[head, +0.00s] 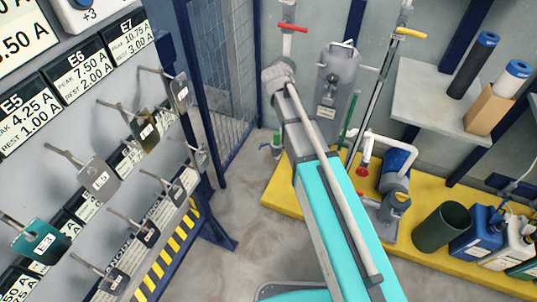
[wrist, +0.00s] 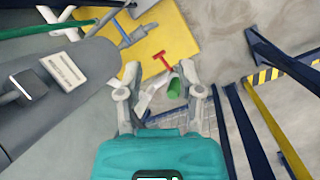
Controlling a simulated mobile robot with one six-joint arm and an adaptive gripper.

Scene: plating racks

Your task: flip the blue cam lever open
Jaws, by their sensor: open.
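I cannot surely pick out the blue cam lever. A small blue part on a pipe (wrist: 138,35) shows above my gripper in the wrist view, but I cannot tell whether it is the lever. My gripper (wrist: 161,95) is open, its two grey fingers wide apart. A red T-shaped handle (wrist: 162,57) and a green piece (wrist: 174,88) show beyond and between the fingers; I see no contact. In the head view my arm reaches up toward the grey tank (head: 338,75), and the gripper itself cannot be made out.
The grey tank body (wrist: 70,85) fills the left of the wrist view, close to my gripper. A panel with hanging tags (head: 98,178) stands at left in the head view. A blue pump (head: 397,165) and containers stand on the yellow base (head: 420,265).

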